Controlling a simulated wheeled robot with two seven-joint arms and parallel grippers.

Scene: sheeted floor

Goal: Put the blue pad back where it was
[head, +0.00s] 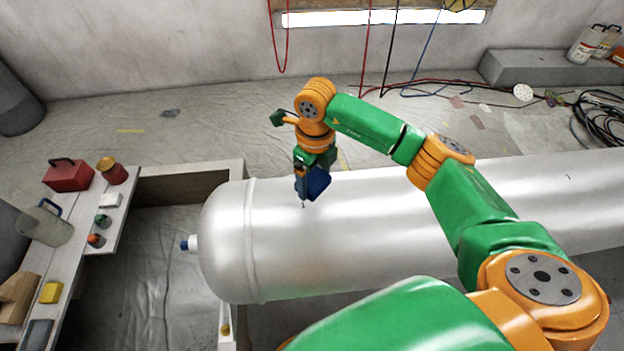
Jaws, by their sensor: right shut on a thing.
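My right gripper (305,184) points down over the large silvery cylinder (375,215), near its rounded left end. It is shut on the blue pad (319,183), a small dark-blue piece at its jaws. The pad shows against the cylinder's upper surface; I cannot tell whether it touches it. The fingers hide part of the pad. My left gripper is out of view.
A bench (66,262) at left carries a red box (68,175), a jug (45,224), a yellow block (51,292) and several small items. Cables (598,118) lie at the back right. The sheeted floor behind the cylinder is mostly clear.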

